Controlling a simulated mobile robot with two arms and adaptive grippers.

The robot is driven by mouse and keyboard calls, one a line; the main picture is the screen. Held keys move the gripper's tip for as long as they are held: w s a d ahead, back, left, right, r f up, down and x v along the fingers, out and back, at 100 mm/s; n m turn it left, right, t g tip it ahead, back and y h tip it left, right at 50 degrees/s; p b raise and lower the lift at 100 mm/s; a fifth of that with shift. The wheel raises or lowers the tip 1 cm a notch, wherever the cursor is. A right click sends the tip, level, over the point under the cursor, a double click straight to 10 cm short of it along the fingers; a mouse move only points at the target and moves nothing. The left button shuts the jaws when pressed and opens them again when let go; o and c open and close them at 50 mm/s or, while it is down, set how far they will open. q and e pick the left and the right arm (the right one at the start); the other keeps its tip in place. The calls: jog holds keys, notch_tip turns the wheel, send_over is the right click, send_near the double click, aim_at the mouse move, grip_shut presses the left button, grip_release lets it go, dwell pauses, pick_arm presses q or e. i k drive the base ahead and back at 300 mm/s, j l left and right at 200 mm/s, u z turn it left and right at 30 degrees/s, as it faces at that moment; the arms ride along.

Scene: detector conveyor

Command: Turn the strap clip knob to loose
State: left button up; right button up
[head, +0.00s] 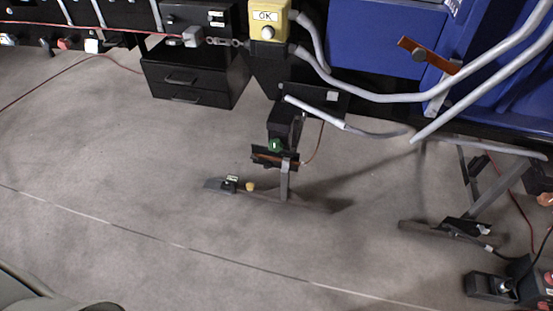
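I cannot tell for sure which part is the strap clip knob. An orange-brown strap-like bar (440,60) slants down to the right on the front of the blue machine, with a small dark round knob (419,54) on it. A green knob (275,145) sits on a dark device on a stand in the middle. No loose or tight marking is readable on either. Neither of my grippers shows in the head view.
A yellow box (268,19) labelled OK hangs at the top, beside a black drawer unit (196,82). Grey hoses (390,98) cross in front of the blue machine (375,40). A metal stand foot (440,228) is at right. The floor (110,160) at left is open.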

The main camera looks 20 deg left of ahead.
aim_at(268, 165)
jog(key=i+j, duration=0.1)
jog(key=j, duration=0.4)
jog(key=i+j, duration=0.15)
jog(key=j, duration=0.3)
jog(key=i+j, duration=0.1)
jog(key=j, duration=0.4)
